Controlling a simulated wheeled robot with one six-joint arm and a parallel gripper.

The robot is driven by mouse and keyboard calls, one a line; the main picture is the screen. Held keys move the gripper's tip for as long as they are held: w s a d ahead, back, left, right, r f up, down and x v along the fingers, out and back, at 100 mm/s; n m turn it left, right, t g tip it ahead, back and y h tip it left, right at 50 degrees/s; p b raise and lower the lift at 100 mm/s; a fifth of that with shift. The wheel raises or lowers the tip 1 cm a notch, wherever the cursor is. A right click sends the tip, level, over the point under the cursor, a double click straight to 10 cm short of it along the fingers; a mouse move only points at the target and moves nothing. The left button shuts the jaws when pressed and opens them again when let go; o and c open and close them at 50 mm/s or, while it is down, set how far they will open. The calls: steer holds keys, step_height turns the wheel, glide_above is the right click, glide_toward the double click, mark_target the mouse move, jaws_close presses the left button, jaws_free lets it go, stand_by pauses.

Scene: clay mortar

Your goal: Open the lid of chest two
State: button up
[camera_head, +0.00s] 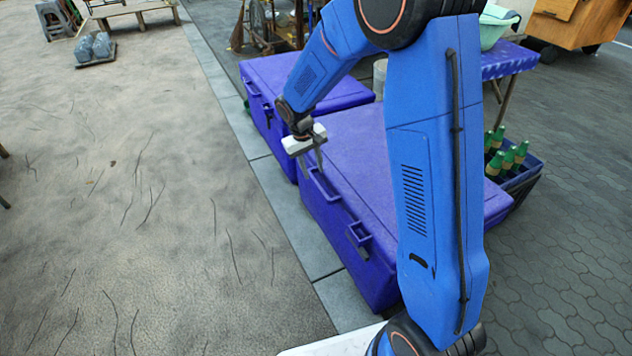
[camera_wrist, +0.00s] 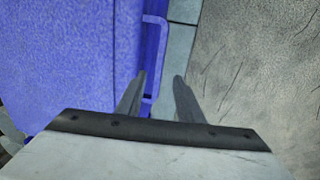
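Two closed purple chests stand in a row, a near one (camera_head: 365,150) and a farther one (camera_head: 290,75). I cannot tell from any marking which is chest two. My gripper (camera_head: 312,166) is by the upper front edge of the near chest, close to a handle-like loop (camera_head: 326,190) on its front. In the wrist view the gripper (camera_wrist: 160,80) has its two fingers apart with nothing held. A purple loop (camera_wrist: 163,45) of the chest (camera_wrist: 60,60) lies between the finger lines in the picture; contact cannot be told. My arm hides part of the near chest's lid.
A second fitting (camera_head: 359,236) sits nearer on the same chest front. A crate of green bottles (camera_head: 520,180) stands behind the near chest, right of my arm. A purple-covered table (camera_head: 508,60) stands beyond. The sandy ground (camera_head: 150,200) left of the chests is open.

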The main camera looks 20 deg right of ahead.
mark_target(317, 184)
steer(key=f, duration=0.3)
steer(key=d+f, duration=0.1)
steer(key=f, duration=0.2)
steer(key=shift+w+d+f, duration=0.1)
steer(key=shift+d+f, duration=0.1)
steer(key=shift+f, duration=0.15)
jaws_close()
